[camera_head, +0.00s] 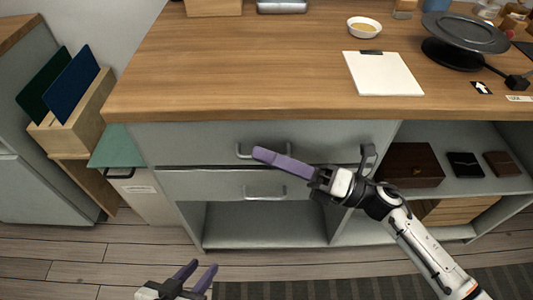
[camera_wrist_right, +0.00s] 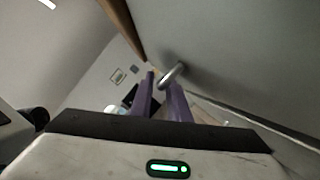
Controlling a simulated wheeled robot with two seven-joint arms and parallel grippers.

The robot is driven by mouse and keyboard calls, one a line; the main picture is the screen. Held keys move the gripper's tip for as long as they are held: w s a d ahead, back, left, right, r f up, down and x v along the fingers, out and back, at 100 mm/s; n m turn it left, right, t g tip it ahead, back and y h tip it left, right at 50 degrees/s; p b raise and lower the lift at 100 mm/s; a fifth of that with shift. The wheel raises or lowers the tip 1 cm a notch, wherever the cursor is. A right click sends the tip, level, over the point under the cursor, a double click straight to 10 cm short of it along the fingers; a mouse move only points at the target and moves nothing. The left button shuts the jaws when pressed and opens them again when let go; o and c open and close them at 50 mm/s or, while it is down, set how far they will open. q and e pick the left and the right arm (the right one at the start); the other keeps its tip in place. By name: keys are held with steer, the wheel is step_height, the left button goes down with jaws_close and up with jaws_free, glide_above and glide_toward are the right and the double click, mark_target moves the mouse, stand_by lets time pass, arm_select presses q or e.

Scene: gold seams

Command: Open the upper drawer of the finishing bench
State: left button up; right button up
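The finishing bench (camera_head: 140,108) has a grey upper drawer (camera_head: 200,138) under its wooden top, looking flush with the bench front. Its bar handle (camera_head: 241,152) is partly hidden by my right gripper in the head view. My right gripper (camera_head: 258,155) has purple fingers and reaches across the drawer front from the right. In the right wrist view, the handle (camera_wrist_right: 171,75) shows near the fingertips of the right gripper (camera_wrist_right: 161,82), which are apart; contact cannot be told. My left gripper (camera_head: 203,270) is open and empty, low in front of the bench.
A lower drawer (camera_head: 195,185) with its own handle (camera_head: 265,191) sits below, above an open shelf. A brown box (camera_head: 410,165) stands in the right compartment. A white pad (camera_head: 383,75) and a dark turntable (camera_head: 465,35) are on the top. Floor at left front is clear.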

steer(key=shift+w+a, duration=0.1)
steer(key=shift+a, duration=0.15)
jaws_close()
stand_by(1.4)
